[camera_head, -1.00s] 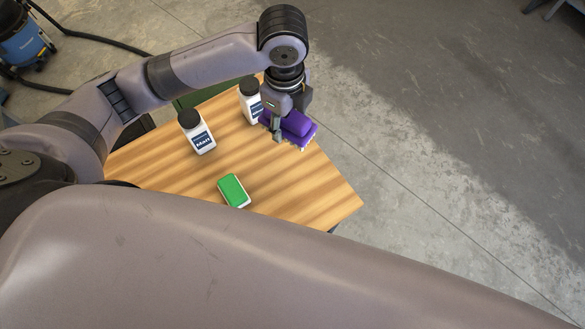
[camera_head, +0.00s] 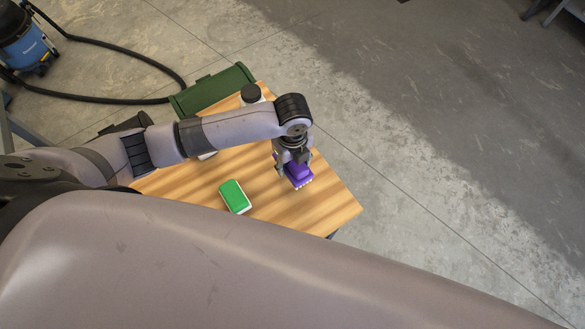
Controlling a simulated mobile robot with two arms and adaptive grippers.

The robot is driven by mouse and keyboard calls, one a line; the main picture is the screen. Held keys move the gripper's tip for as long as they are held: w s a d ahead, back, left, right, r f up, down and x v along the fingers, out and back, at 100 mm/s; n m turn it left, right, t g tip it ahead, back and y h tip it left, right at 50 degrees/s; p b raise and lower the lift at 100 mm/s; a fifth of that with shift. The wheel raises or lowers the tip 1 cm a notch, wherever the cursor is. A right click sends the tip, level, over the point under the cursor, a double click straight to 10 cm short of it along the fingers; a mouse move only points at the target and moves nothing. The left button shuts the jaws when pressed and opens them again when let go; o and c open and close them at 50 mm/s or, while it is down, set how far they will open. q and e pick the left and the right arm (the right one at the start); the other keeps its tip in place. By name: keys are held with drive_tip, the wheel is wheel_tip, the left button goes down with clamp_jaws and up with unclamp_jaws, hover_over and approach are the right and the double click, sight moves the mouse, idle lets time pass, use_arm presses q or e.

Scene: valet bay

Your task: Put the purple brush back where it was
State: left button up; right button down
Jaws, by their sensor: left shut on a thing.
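The purple brush (camera_head: 298,175) is in my left gripper (camera_head: 293,168), near the right edge of the wooden table (camera_head: 325,205). Its pale bristles show along its lower side. The gripper is shut on it from above. I cannot tell whether the bristles touch the table top. My right gripper is not in view.
A green brush (camera_head: 234,196) with a white lower side lies on the table, left of the purple one. A bottle with a black cap (camera_head: 251,94) stands at the back, partly behind my arm. A green crate (camera_head: 213,90) is beyond the table. A blue vacuum (camera_head: 24,40) with a black hose stands far left.

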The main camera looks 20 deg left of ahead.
use_arm(q)
drive_tip(key=shift+f, duration=2.65)
drive_tip(key=shift+f, duration=0.15)
drive_tip(key=o, duration=1.2)
wheel_tip(320, 180, up, 12)
drive_tip(key=shift+f, duration=0.25)
drive_tip(key=shift+r, duration=0.45)
